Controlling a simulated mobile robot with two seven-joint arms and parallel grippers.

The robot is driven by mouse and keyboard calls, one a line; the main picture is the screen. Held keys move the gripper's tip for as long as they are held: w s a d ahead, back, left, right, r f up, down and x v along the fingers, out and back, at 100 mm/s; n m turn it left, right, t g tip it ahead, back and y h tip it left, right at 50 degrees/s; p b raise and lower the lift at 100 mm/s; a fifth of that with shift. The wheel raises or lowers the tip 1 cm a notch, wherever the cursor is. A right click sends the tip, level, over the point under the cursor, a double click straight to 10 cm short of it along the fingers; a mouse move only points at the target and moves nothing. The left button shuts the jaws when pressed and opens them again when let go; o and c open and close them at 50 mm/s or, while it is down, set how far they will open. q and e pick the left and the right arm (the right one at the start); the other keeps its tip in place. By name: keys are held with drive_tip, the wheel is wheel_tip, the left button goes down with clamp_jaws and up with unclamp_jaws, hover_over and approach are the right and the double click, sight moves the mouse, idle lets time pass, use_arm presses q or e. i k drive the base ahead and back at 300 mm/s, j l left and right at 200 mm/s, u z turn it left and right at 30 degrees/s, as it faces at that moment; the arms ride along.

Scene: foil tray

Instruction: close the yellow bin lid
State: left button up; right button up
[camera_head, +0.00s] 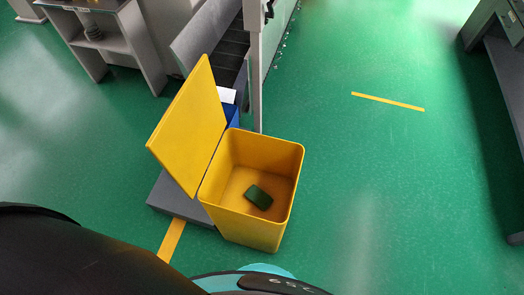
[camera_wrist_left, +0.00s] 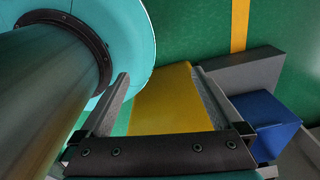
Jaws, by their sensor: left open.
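The yellow bin (camera_head: 247,227) stands on the green floor in the head view, open at the top, with a dark green block (camera_head: 258,197) inside. Its yellow lid (camera_head: 190,125) stands raised and tilted at the bin's left edge. In the left wrist view, my left gripper (camera_wrist_left: 160,75) is open. A yellow surface (camera_wrist_left: 168,105) shows between its fingers, probably the lid; I cannot tell whether they touch it. My left gripper is not visible in the head view, where a dark part of my arm fills the lower left. My right gripper is in neither view.
A grey slab (camera_head: 174,198) lies left of the bin. A blue box (camera_head: 232,115) is behind the bin and shows in the left wrist view (camera_wrist_left: 265,115). A grey machine (camera_head: 220,40) stands behind. The floor to the right is clear.

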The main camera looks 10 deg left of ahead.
sight(185, 140)
drive_tip(key=j+z, duration=0.2)
drive_tip(key=j, duration=0.35)
drive_tip(key=j+z, duration=0.25)
drive_tip(key=j, duration=0.25)
drive_tip(key=j+z, duration=0.2)
drive_tip(key=j, duration=0.35)
drive_tip(key=k+j+z, duration=0.2)
drive_tip(key=j, duration=0.25)
drive_tip(key=k+j+z, duration=0.2)
drive_tip(key=j, duration=0.35)
drive_tip(key=i, duration=0.1)
